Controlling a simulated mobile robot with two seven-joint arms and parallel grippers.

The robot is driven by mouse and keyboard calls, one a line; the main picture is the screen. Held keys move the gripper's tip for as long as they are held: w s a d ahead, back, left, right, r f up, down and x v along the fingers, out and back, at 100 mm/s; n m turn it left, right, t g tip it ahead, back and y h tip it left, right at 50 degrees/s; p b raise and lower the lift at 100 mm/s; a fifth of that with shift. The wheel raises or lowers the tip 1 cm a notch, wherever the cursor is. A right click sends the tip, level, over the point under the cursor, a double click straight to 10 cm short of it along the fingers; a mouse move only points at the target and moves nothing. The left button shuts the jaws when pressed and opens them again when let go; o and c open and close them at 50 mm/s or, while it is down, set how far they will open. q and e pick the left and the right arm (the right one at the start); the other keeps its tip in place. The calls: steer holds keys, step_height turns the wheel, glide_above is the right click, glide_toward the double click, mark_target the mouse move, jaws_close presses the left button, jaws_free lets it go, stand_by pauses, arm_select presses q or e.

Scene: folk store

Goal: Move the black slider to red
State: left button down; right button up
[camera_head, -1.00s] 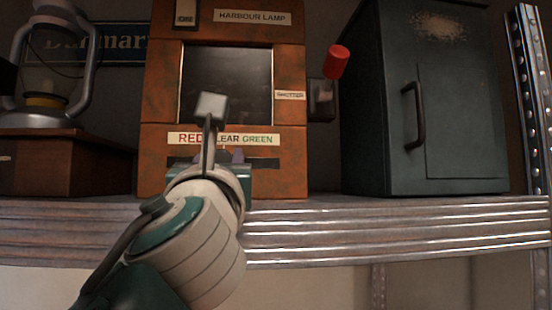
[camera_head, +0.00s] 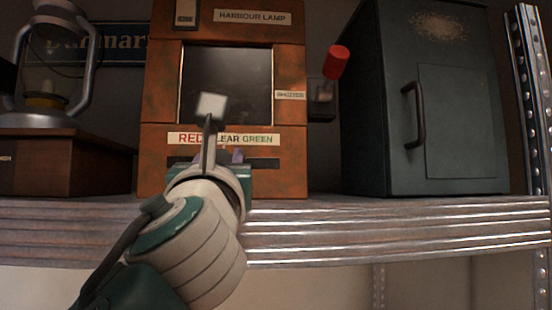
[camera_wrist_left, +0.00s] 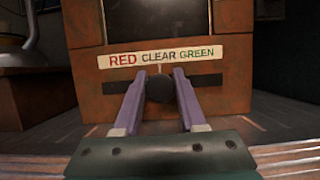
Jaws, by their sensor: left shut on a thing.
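The black slider (camera_wrist_left: 159,88) is a round dark knob in the left wrist view. It stands at a dark horizontal slot (camera_wrist_left: 208,81) in the rusty orange harbour lamp box (camera_head: 290,160). Above the slot a white label (camera_wrist_left: 160,52) reads RED, CLEAR, GREEN from left to right. The slider sits below the word CLEAR. My left gripper (camera_wrist_left: 158,76) has its two purple fingers on either side of the knob and is shut on it. In the head view my wrist hides the knob and much of the slot. My right gripper is not in view.
A red-tipped lever (camera_head: 336,62) sticks out at the box's right side. A dark green metal cabinet (camera_head: 460,150) stands to the right. A lantern (camera_head: 44,70) on a wooden box (camera_head: 70,165) stands to the left. The metal shelf edge (camera_head: 400,225) runs below.

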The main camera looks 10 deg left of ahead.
mark_target(187, 151)
arm_select(q)
steer(key=a+p, duration=0.1)
steer(key=s+a+p, duration=0.1)
steer(key=a, duration=0.1)
steer(key=a+p, duration=0.1)
steer(key=a, duration=0.1)
steer(key=shift+s+a+r, duration=0.1)
steer(key=shift+s, duration=0.15)
steer(key=shift+c, duration=2.4)
jaws_free()
steer(key=shift+a, duration=0.1)
steer(key=shift+s+f, duration=0.2)
steer(key=shift+f, duration=0.05)
steer(key=b+v, duration=0.4)
steer(key=v, duration=0.5)
steer(key=shift+s, duration=0.25)
